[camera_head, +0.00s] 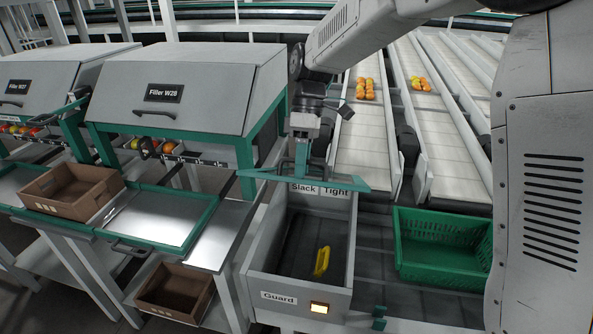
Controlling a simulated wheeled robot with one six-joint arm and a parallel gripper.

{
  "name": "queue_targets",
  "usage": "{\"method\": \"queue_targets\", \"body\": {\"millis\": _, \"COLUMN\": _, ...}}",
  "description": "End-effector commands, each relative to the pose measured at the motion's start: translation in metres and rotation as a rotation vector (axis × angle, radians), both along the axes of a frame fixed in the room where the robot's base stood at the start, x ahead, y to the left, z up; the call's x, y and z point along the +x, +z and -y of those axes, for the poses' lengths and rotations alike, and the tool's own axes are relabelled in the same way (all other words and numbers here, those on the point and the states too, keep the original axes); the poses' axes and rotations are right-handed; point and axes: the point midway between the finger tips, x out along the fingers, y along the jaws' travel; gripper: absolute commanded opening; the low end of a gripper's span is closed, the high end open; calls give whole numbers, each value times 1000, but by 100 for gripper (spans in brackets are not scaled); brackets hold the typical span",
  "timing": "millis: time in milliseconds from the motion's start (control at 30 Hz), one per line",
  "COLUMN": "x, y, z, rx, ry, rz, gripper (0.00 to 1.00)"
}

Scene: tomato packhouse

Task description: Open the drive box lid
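A grey box marked "Guard" (258,262) stands low at the centre, with "Slack" and "Tight" labels at its far edge. I take it for the drive box. A yellow handle-like bar (321,262) shows inside its rim over a dark recessed surface. My gripper (303,160) hangs over the far edge of the box, apart from the yellow bar. Its fingers blend with a green bar there, so their opening is unclear.
A lit button (319,307) is on the box's front. A green crate (447,262) stands to the right. Filler W28 (170,90) and brown crates (72,190) are at left. Conveyor lanes (375,130) with orange tomatoes run behind.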

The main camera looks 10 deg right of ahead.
Motion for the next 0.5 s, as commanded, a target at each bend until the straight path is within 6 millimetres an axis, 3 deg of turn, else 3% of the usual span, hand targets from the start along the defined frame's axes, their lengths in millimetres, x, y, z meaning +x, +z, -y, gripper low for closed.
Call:
{"method": "queue_targets", "body": {"millis": 367, "x": -2, "y": -6, "z": 2, "rx": 0, "ry": -5, "rz": 0, "gripper": 33}}
{"method": "queue_targets", "body": {"millis": 500, "x": -2, "y": -3, "z": 3, "rx": -1, "ry": -16, "rz": 8, "gripper": 0}}
